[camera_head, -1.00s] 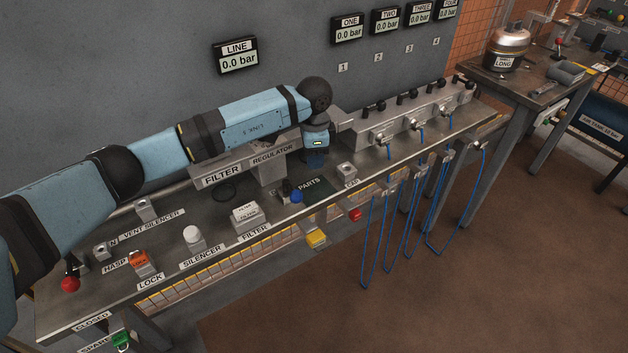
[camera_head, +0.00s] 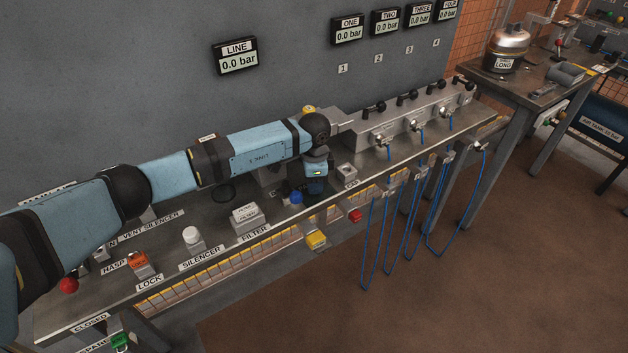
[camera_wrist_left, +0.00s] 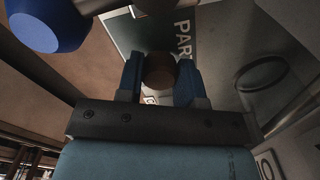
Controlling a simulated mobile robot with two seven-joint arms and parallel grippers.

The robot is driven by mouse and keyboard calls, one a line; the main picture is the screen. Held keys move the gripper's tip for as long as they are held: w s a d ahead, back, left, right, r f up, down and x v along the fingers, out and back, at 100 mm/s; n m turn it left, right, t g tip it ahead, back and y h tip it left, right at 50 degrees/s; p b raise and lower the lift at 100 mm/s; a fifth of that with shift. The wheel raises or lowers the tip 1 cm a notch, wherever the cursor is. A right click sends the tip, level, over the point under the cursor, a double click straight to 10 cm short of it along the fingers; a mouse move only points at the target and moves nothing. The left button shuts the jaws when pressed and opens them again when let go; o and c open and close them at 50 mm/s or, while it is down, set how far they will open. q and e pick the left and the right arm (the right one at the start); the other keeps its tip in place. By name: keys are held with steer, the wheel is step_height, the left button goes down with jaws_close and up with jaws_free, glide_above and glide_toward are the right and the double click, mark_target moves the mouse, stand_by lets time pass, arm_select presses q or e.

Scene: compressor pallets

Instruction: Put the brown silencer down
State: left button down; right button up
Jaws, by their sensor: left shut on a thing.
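The brown silencer (camera_wrist_left: 160,70) is between the blue fingers of my left gripper (camera_wrist_left: 160,82) in the left wrist view. It shows as a round brown end, and the gripper is shut on it. The dark green PARTS mat (camera_wrist_left: 182,18) lies beyond the fingers. In the head view my left gripper (camera_head: 315,188) is low over the bench's front part, by the mat. The silencer is hidden there, and I cannot tell whether it touches the mat. My right gripper is in neither view.
A blue-capped part (camera_head: 296,197) stands close left of the gripper; its blue cap (camera_wrist_left: 48,25) fills the wrist view's upper left corner. A block (camera_head: 347,173) stands to the right. A white-topped part (camera_head: 191,236) and a filter box (camera_head: 245,215) stand further left.

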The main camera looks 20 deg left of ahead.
arm_select(q)
steer(key=c, duration=0.8)
jaws_free()
steer(key=shift+f, duration=0.1)
